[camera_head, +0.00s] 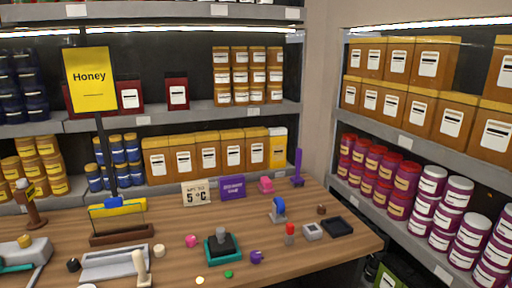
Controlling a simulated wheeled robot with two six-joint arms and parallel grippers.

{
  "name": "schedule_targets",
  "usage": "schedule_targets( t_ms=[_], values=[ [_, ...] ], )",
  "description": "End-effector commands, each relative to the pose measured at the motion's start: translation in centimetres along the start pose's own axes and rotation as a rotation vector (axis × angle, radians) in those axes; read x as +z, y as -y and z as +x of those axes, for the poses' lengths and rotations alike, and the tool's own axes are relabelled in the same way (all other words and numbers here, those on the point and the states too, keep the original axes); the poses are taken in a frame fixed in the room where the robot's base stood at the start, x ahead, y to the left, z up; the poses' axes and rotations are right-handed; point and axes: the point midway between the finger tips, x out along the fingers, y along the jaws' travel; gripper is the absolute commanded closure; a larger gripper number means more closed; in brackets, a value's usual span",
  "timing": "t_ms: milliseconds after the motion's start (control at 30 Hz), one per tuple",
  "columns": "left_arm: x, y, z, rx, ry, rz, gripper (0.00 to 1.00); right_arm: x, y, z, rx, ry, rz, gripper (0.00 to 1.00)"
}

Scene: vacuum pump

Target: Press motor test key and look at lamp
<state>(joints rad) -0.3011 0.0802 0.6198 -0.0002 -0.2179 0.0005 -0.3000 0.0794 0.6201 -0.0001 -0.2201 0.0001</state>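Neither gripper is in view. No part is clearly labelled as the motor test key or its lamp. At the front of the wooden table (165,235) is a small bright yellow disc (199,280), with a green disc (228,274) to its right; I cannot tell whether either is a lamp or a key. A teal base with a dark block and grey top (222,247) stands behind them. A small light grey box (312,231) lies to the right, its top too small to read. A red-topped grey piece (290,234) stands beside it.
A dark tray (338,226) lies near the right table edge. A purple piece (257,257), pink ball (191,240), blue-handled piece (278,210) and beige peg (140,268) are spread about. Signs and stocked shelves (200,117) stand behind; more shelves (420,142) are at right.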

Motion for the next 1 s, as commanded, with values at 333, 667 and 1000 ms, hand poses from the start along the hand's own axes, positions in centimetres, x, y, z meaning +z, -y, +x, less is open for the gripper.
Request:
schedule_targets(
  t_ms=[333,667,1000],
  values=[
    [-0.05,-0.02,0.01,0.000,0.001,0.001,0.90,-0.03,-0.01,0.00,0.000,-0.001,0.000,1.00],
    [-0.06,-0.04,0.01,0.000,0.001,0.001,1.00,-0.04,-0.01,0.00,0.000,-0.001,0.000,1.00],
    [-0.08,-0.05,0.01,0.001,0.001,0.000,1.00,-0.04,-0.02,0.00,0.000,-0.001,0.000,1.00]
  ],
)
